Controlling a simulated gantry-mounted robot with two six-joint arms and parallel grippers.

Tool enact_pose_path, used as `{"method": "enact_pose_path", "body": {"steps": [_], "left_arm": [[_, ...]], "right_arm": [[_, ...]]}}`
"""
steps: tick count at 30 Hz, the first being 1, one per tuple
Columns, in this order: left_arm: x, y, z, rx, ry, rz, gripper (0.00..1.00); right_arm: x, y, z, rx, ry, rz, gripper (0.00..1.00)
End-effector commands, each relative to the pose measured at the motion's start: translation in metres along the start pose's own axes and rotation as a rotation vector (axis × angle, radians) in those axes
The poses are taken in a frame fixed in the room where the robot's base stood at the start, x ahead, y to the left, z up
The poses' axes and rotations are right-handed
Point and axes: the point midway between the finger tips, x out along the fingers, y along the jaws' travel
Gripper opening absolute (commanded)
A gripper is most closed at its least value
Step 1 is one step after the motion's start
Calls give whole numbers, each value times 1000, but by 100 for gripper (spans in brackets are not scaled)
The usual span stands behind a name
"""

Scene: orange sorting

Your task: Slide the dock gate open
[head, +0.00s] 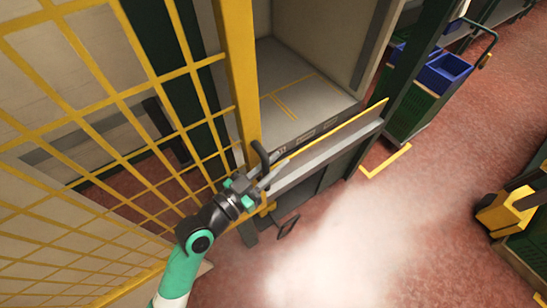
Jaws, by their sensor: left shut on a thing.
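The dock gate (240,75) is a yellow mesh panel with a thick upright yellow edge post. It fills the left half of the head view. A dark handle (261,153) sticks out from the lower part of that post. My left gripper (260,178) is at the handle and shut on it; the fingers partly hide where they meet it. To the right of the post, the dock opening is uncovered and shows a grey floor (318,92) with yellow lines. My right gripper is out of view.
A grey ledge with a yellow edge strip (340,127) runs along the front of the dock. A dark green cart with blue bins (444,72) stands at the upper right. A yellow machine part (508,213) is at the right edge. The reddish floor between is clear.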

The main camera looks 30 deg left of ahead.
Motion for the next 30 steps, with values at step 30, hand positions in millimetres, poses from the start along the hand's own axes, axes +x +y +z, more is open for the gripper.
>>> {"method": "enact_pose_path", "body": {"steps": [30], "left_arm": [[-7,6,0,-1,-1,20,34]], "right_arm": [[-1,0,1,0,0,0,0]]}}
